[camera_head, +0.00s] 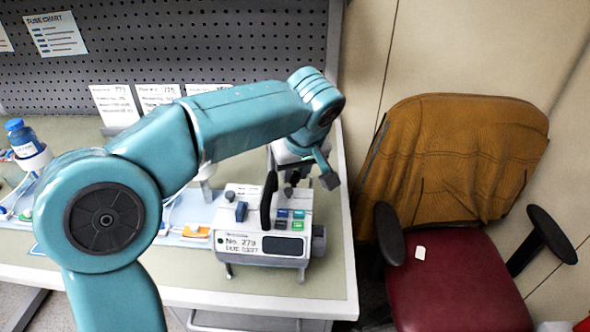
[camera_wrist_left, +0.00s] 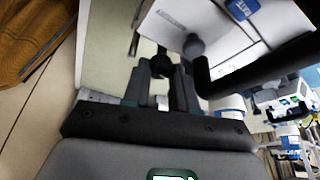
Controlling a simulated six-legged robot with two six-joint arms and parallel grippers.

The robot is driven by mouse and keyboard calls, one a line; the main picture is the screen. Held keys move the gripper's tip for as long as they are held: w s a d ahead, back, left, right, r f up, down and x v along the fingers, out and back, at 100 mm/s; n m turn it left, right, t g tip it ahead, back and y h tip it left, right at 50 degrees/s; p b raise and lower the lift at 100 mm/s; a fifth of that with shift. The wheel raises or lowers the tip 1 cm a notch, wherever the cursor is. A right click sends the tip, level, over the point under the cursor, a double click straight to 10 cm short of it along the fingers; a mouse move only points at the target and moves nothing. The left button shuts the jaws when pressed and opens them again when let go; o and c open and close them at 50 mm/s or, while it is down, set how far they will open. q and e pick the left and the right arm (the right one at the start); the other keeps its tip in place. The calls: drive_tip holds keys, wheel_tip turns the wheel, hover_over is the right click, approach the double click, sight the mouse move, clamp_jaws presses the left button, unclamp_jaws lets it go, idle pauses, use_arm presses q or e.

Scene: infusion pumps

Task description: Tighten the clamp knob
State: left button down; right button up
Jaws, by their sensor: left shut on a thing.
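The infusion pump (camera_head: 262,262) is a white box labelled No. 279, standing upright near the table's front right in the head view. It has a black handle (camera_head: 268,203) and coloured buttons on top. My left gripper (camera_head: 309,184) reaches down at its rear right side. In the left wrist view, my left gripper (camera_wrist_left: 163,88) is shut on a small dark knob (camera_wrist_left: 160,73), which looks like the clamp knob; the fingers partly hide it. The pump's white casing (camera_wrist_left: 183,22) and black handle (camera_wrist_left: 262,68) are close by. My right gripper is not in view.
A brown and red chair (camera_head: 450,250) stands right of the table (camera_head: 335,275). A blue-capped bottle (camera_head: 20,138) stands at the left. Cards (camera_head: 115,105) lean by the pegboard (camera_head: 210,40). My left arm hides part of the table.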

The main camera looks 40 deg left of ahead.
use_arm(q)
drive_tip(key=shift+f, duration=0.1)
drive_tip(key=c, duration=1.2)
unclamp_jaws()
drive_tip(key=shift+o, duration=0.2)
